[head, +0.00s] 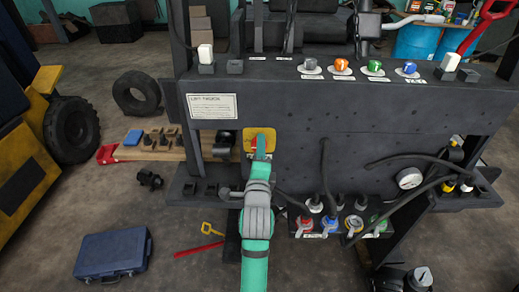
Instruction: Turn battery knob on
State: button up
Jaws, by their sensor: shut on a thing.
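A yellow plate (250,135) is set in the left part of the dark forklift panel, below a white label sign. My green and grey arm reaches up to this plate from below. My gripper (260,152) is at the front of the plate, shut on what appears to be the battery knob. The knob is almost wholly hidden behind my gripper, so I cannot tell how far it is turned.
Several coloured knobs, one orange (341,66), stand on the ledge above. Hoses and a gauge (409,178) are at the right, with coloured connectors (330,224) below. A blue case (112,254) lies on the floor at the left.

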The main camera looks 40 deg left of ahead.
jog(key=shift+f, duration=0.1)
dwell(0.4)
jog(key=o, duration=1.1)
jog(key=shift+c, duration=0.2)
jog(key=v, duration=1)
jog(key=shift+s+d, duration=0.25)
jog(key=shift+s, duration=0.05)
